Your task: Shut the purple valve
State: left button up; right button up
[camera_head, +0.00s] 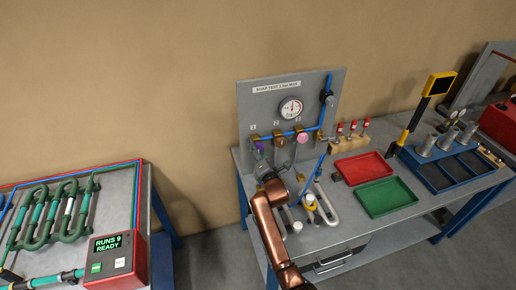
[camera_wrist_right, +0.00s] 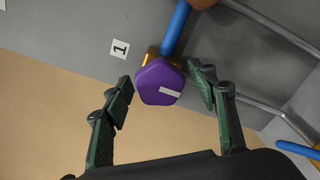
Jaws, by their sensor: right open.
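The purple valve (camera_head: 259,145) is the left one of a row of valves on the grey upright panel. In the right wrist view its knob (camera_wrist_right: 158,80) is a faceted purple cap with a white bar mark, on a brass body next to a blue pipe. My right gripper (camera_head: 263,162) is just in front of it. In the right wrist view the dark green fingers (camera_wrist_right: 161,78) are open, one on each side of the knob. My left gripper is out of view.
Other valves, one brownish (camera_head: 279,139) and one pink (camera_head: 302,138), sit to the right under a round gauge (camera_head: 290,107). Red (camera_head: 362,168) and green (camera_head: 387,197) trays lie on the bench. A bench with green coils (camera_head: 50,210) stands at left.

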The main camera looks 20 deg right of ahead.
jog(key=c, duration=1.1)
jog(key=shift+d, duration=0.2)
jog(key=shift+c, duration=0.3)
jog(key=shift+a, duration=0.1)
